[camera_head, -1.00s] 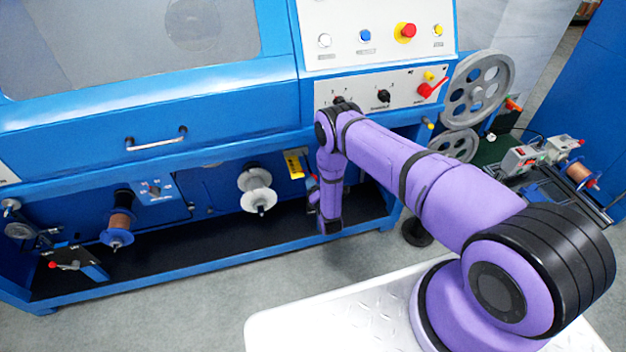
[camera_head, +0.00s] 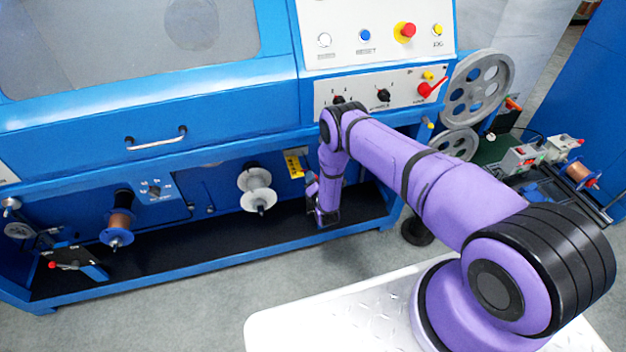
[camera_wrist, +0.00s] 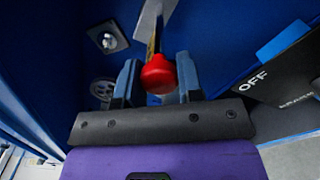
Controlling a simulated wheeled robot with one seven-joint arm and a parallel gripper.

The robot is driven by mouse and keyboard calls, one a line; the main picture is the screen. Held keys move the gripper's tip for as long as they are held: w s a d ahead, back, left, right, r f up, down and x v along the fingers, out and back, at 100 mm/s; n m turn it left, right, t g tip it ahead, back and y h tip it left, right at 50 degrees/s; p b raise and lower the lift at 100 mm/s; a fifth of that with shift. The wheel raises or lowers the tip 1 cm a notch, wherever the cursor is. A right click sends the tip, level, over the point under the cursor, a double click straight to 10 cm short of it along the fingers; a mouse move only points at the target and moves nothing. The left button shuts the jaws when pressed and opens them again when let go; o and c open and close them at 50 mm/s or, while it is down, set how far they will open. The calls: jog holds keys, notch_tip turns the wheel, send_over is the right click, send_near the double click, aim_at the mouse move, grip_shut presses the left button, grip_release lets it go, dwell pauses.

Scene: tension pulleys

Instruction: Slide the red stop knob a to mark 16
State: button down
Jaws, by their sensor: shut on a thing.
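The red stop knob (camera_wrist: 158,76) sits between the two blue-grey fingers of my gripper (camera_wrist: 157,62) in the wrist view. My gripper is shut on it. A narrow pale and yellowish strip (camera_wrist: 150,22) runs away behind the knob; I cannot read any marks on it. In the head view my gripper (camera_head: 311,190) is at the lower front of the blue machine, partly hidden by my wrist. A yellow scale plate (camera_head: 294,163) shows just to its left. The knob is hidden in this view.
A white spool (camera_head: 256,190) and a copper spool (camera_head: 120,222) are to the left on the machine. The machine's base tray (camera_head: 210,235) lies below. A black panel marked OFF (camera_wrist: 285,75) is close on the right in the wrist view.

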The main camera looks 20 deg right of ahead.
jog(key=shift+w, duration=1.25)
jog(key=c, duration=0.8)
grip_release()
jog(key=shift+o, duration=0.2)
jog(key=s, duration=1.1)
